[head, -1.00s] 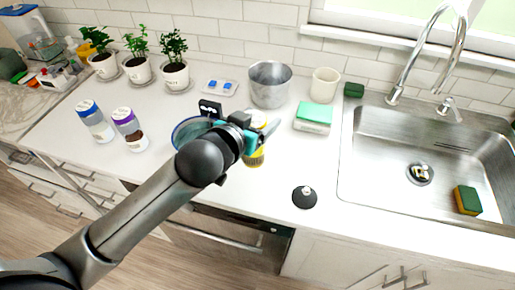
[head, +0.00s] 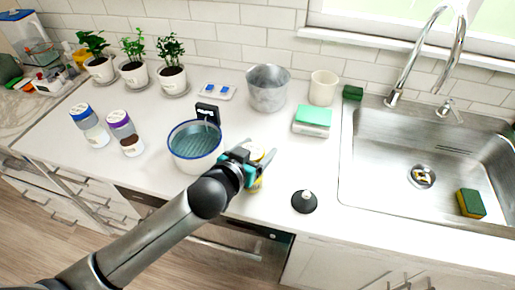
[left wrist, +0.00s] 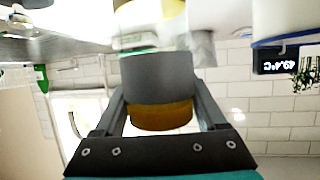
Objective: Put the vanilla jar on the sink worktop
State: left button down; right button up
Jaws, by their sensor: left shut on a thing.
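A jar with a yellow lid (head: 257,153) and yellow lower part, which I take as the vanilla jar, is in my left gripper (head: 250,167) near the counter's front edge. The gripper is shut on it and partly hides it. In the left wrist view the yellow lid (left wrist: 162,117) shows between the fingers. I cannot tell whether the jar touches the counter. The sink worktop (head: 330,150) is the white surface beside the steel sink (head: 395,170). My right gripper is not in view.
A blue-rimmed pot (head: 195,160) stands just left of my gripper, with a black display (head: 208,112) behind it. A black knobbed disc (head: 304,201) lies to the right. Blue-lidded (head: 90,125) and purple-lidded jars (head: 125,135) stand left. A metal pot (head: 267,90) stands behind.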

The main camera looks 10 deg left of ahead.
pick_arm(q)
grip_release()
jog(key=shift+f, duration=0.15)
jog(key=shift+s+r, duration=0.1)
jog(key=shift+r, duration=0.1)
jog(key=v, duration=1.1)
jog(key=shift+s+a+r+p, duration=0.15)
jog(key=shift+s+p, duration=0.2)
jog(key=shift+p, duration=0.1)
